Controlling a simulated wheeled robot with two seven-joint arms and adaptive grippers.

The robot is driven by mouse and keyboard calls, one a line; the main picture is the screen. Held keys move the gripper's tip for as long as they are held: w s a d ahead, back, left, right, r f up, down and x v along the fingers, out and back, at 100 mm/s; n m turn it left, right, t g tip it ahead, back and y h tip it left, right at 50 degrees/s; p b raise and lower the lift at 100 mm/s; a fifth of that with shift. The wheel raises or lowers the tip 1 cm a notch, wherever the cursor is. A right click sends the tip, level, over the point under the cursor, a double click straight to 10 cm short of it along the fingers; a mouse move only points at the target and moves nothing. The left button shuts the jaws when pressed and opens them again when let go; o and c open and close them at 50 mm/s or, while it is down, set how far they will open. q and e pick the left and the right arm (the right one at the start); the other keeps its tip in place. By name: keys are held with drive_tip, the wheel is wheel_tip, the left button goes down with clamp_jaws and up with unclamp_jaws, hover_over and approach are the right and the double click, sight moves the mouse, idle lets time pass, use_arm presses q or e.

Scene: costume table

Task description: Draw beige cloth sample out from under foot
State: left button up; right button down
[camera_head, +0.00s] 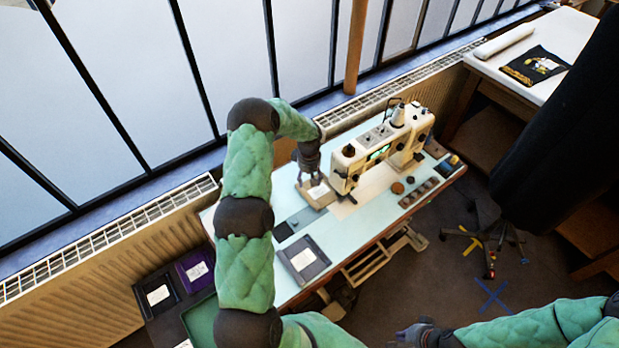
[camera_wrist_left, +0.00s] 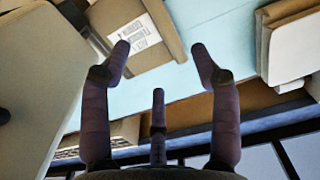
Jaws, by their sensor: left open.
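A cream sewing machine (camera_head: 385,148) stands on the pale blue table; its large cream body (camera_wrist_left: 35,75) fills the left of the left wrist view. A pale flat patch (camera_head: 372,187) lies on the table along its near side; I cannot tell whether this is the beige cloth sample. The foot is too small to make out. My left gripper (camera_head: 312,172) is left of the machine, above a beige block with a white label (camera_head: 318,194). Its fingers (camera_wrist_left: 155,55) are spread and empty in the left wrist view. My right gripper (camera_head: 414,334) is low at the bottom edge, off the table.
A brown piece with a printed label (camera_wrist_left: 135,35) and a beige stack (camera_wrist_left: 291,50) flank the fingers. A grey tray (camera_head: 303,260) lies at the table's near left; a compartment tray (camera_head: 418,192) lies right. The radiator and window (camera_head: 130,80) bound the back.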

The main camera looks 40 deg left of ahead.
sight(309, 195)
use_arm(q)
wheel_tip(309, 195, down, 11)
drive_tip(key=shift+r, duration=0.1)
idle(0.7)
clamp_jaws()
